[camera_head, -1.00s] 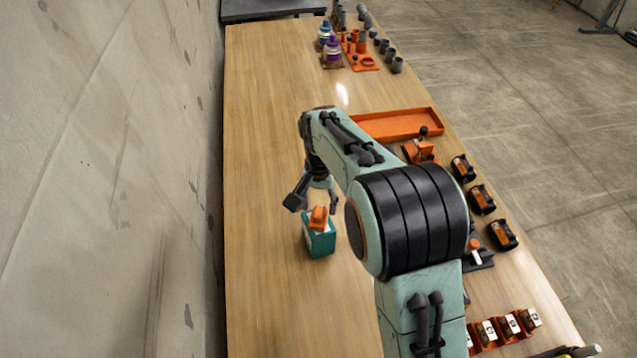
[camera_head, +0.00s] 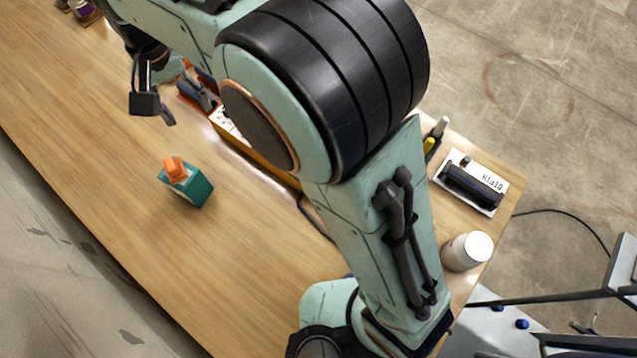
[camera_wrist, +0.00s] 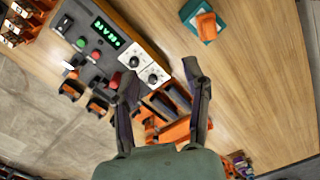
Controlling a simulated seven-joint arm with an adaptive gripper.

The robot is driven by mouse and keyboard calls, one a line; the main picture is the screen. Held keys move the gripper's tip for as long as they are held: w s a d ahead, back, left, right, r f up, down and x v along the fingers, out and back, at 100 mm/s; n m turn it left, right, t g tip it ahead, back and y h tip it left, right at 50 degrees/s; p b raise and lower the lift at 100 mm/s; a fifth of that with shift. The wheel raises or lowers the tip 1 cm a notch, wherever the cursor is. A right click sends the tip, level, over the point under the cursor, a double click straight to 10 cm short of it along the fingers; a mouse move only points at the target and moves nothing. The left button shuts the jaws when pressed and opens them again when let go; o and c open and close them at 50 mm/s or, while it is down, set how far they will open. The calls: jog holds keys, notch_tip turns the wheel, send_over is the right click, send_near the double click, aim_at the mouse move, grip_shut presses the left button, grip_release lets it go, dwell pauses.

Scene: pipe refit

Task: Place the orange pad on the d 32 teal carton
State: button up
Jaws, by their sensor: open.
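The teal carton (camera_head: 196,192) stands on the wooden table, and it also shows at the top of the wrist view (camera_wrist: 188,13). The orange pad (camera_head: 174,169) rests on top of the carton, towards one side; in the wrist view (camera_wrist: 207,27) it lies over the carton's top. Any size marking on the carton is unreadable. My gripper (camera_head: 157,109) is open and empty, above the table beyond the carton and apart from it. In the wrist view my gripper's two fingers (camera_wrist: 163,83) are spread, with the pad off to the upper right.
A control panel (camera_wrist: 132,62) with a green display and knobs stands near orange holders (camera_wrist: 178,129). A white cylinder (camera_head: 468,250) and a black device (camera_head: 473,187) are at the table's right. Bare wood surrounds the carton.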

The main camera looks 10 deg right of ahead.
jog(key=s+d+r+m, duration=0.1)
jog(key=s+d, duration=0.2)
jog(key=d, duration=0.4)
jog(key=s+d+r, duration=0.1)
jog(key=s+d, duration=0.1)
jog(key=d, duration=0.5)
jog(key=s+d+f, duration=0.2)
jog(key=s+d, duration=0.2)
jog(key=s, duration=0.2)
jog(key=s+d+f+m, duration=0.1)
jog(key=s+d+f, duration=0.1)
jog(key=s+d, duration=0.3)
jog(key=shift+s+m+y, duration=0.3)
jog(key=shift+s+y, duration=0.1)
jog(key=shift+s, duration=0.75)
